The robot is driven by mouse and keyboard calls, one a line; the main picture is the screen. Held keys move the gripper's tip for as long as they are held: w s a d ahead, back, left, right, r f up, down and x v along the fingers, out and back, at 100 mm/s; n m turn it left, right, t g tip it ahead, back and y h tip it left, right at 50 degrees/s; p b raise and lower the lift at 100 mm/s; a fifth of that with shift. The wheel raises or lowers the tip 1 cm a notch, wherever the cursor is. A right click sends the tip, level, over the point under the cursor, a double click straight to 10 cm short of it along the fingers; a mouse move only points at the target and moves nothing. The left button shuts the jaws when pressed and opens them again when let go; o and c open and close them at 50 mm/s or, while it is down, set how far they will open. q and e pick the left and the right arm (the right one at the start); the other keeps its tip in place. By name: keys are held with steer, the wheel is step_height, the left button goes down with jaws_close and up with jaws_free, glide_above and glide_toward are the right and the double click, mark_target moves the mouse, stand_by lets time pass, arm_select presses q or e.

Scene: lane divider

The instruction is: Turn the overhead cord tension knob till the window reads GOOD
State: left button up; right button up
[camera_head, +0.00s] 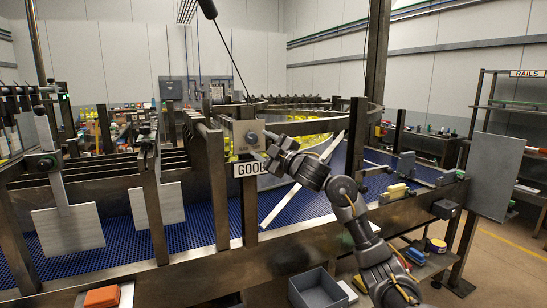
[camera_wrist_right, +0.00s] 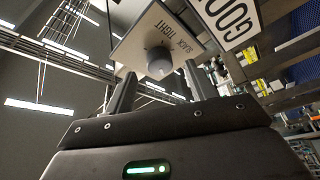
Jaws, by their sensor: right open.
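The tension knob is a small round grey knob (camera_wrist_right: 158,62) on a pale square plate (camera_wrist_right: 150,28) marked SLACK and TIGHT. In the head view the plate (camera_head: 242,129) sits on a dark post, with the knob (camera_head: 251,137) on its face. A white sign with black letters (camera_head: 243,170) below it reads GOO and part of a further letter, the rest hidden by my arm; the right wrist view shows it cut off (camera_wrist_right: 230,20). My right gripper (camera_wrist_right: 159,78) is open, its fingertips on either side of the knob in the picture, with no clear contact. My left gripper is out of view.
A dark cord (camera_head: 229,50) slants down toward the post. A blue conveyor belt (camera_head: 315,203) lies behind the front rail, with a pale diagonal bar (camera_head: 300,180) over it. Grey hanging panels (camera_head: 68,229) stand at left. A grey bin (camera_head: 318,290) is below the rail.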

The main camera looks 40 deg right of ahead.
steer(key=b+v, duration=0.2)
steer(key=v, duration=0.5)
steer(key=shift+s, duration=0.2)
